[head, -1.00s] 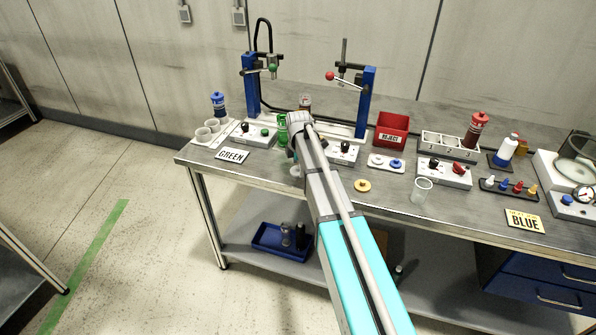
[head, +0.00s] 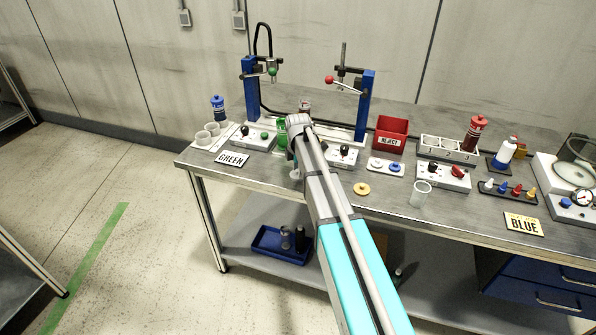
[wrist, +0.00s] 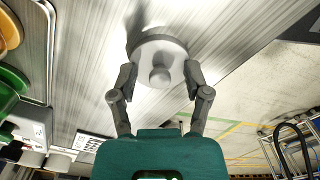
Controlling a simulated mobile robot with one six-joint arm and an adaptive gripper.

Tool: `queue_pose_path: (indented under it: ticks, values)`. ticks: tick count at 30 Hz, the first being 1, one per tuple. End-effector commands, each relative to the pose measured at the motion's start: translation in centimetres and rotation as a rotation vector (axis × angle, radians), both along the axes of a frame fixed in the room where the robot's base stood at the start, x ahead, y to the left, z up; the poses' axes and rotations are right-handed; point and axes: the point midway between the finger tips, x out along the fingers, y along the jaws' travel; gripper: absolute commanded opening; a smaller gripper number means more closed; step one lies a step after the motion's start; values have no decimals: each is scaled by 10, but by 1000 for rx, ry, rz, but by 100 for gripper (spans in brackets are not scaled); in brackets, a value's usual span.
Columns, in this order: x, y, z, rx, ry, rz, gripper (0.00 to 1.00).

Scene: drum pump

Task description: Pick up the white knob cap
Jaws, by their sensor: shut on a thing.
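The white knob cap (wrist: 160,62) shows in the wrist view as a round pale disc with a small knob in its middle. My gripper (wrist: 160,77) has one finger against each side of the disc and is shut on it. The grey metal tabletop lies behind the cap, with a dark shadow beside it; I cannot tell whether the cap touches the table. In the head view, a small part of the white cap (head: 294,174) shows near the table's front edge, left of my arm. My arm mostly hides the gripper there.
The GREEN card (head: 232,158) and white cups (head: 207,134) are to the left. A yellow ring (head: 362,188), a clear beaker (head: 420,193), a red reject bin (head: 390,137) and a small-parts tray (head: 387,167) are to the right. Two blue posts (head: 365,103) stand behind.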

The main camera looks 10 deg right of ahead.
Motion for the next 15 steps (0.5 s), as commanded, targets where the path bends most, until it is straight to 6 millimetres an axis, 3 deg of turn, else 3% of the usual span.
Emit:
queue_pose_path:
  ticks: [1, 3, 11, 15]
  values:
    - [0, 0, 4, 0, 1, 0, 28]
    - [0, 0, 9, 0, 1, 0, 0]
    - [0, 0, 32, 0, 0, 0, 0]
    - [-16, 0, 48, 0, 0, 0, 0]
